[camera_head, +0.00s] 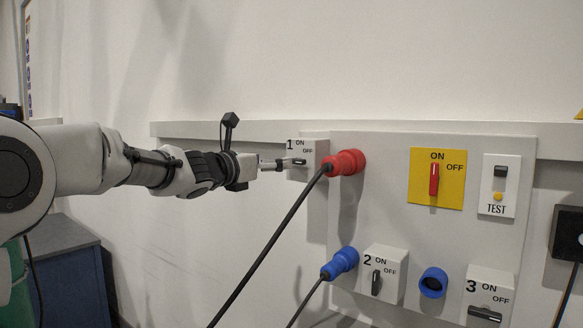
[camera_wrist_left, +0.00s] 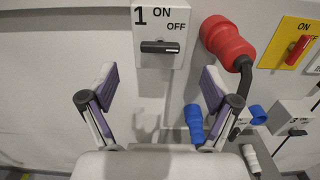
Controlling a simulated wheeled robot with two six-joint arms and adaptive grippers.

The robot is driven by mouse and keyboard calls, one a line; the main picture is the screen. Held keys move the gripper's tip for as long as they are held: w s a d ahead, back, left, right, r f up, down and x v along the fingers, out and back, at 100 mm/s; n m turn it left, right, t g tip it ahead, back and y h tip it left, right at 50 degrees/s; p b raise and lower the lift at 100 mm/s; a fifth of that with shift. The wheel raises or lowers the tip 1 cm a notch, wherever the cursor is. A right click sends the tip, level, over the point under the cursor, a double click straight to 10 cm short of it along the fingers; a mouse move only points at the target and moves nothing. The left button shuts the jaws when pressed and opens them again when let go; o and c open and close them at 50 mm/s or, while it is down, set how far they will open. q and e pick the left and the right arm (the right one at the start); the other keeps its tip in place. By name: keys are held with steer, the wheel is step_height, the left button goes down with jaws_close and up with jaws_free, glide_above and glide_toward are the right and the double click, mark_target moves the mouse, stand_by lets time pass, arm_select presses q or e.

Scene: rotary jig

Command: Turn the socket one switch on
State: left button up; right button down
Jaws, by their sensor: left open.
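The socket one switch is a white box marked 1, ON and OFF (camera_head: 310,150), with a black handle (camera_wrist_left: 160,47) lying horizontally below the labels. In the head view the handle is partly covered by my fingers. My left gripper (camera_head: 284,163) reaches in from the left, close to the front of this box. In the left wrist view its two fingers (camera_wrist_left: 158,82) are spread wide and empty. The handle shows beyond them, between their tips in width and higher in the picture; I see no contact. My right gripper is not in view.
A red plug (camera_head: 345,162) with a black cable sits just right of box 1. A blue plug (camera_head: 341,262), switch 2 (camera_head: 385,273), switch 3 (camera_head: 490,296) and a red switch on a yellow plate (camera_head: 437,179) are on the panel. The wall left of it is clear.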

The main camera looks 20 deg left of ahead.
mark_target(293, 161)
arm_select(q)
steer(key=p+x, duration=0.1)
steer(key=x, duration=0.1)
steer(key=p+x, duration=0.1)
steer(key=x, duration=0.2)
steer(key=f+p+x, duration=0.1)
steer(key=x, duration=0.2)
steer(key=shift+w+d, duration=0.1)
steer(key=shift+s+a, duration=0.2)
steer(key=shift+s, duration=0.2)
steer(key=shift+w+d, duration=0.15)
steer(key=shift+w, duration=0.1)
steer(key=c, duration=1.2)
steer(key=shift+o, duration=0.3)
